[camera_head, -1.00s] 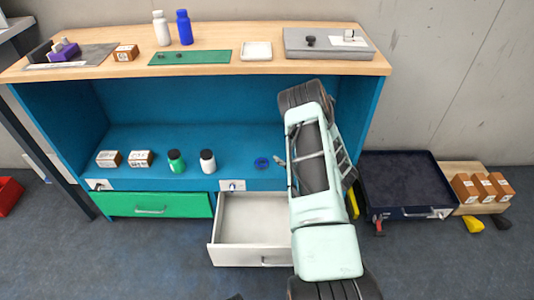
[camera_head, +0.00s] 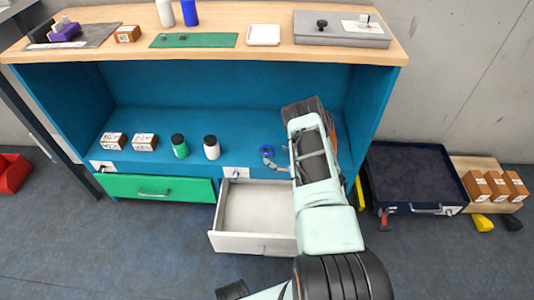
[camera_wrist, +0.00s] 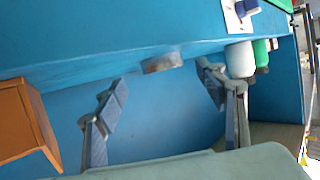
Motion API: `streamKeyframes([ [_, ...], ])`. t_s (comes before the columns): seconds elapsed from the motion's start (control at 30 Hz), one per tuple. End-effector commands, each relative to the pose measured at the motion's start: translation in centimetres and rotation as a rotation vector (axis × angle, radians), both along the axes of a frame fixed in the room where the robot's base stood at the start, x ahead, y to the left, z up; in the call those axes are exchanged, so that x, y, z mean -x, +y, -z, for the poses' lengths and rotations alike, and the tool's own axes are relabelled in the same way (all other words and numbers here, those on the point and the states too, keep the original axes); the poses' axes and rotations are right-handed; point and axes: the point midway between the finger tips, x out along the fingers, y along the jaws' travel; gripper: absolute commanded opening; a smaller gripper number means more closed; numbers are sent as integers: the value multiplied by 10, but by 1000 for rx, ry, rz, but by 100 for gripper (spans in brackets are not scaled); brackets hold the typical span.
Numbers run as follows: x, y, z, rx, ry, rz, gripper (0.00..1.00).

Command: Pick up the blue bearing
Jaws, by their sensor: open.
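The blue bearing (camera_head: 267,150) is a small blue ring on the blue shelf inside the cabinet, above the open drawer. In the wrist view, a small, blurred, greyish ring-like thing (camera_wrist: 162,62), which looks like the bearing seen edge-on, lies just beyond and between the fingertips. My gripper (camera_wrist: 163,92) is open and empty, with one finger on each side of the picture. In the head view, one finger (camera_head: 268,161) shows close to the bearing's near side. The rest of the gripper is hidden behind my arm.
A white bottle (camera_head: 211,147), a green bottle (camera_head: 180,146) and two small boxes (camera_head: 144,142) stand left of the bearing on the shelf. The white drawer (camera_head: 255,243) is open below. An orange-brown block (camera_wrist: 18,120) shows left of the fingers in the wrist view.

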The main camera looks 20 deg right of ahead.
Motion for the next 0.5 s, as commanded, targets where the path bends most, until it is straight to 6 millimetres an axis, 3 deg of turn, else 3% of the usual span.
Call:
streamKeyframes([
  [0.3, -37, 20, 13, 1, -1, -2, 65],
  [0.5, -42, 21, 12, 0, 0, 1, 65],
])
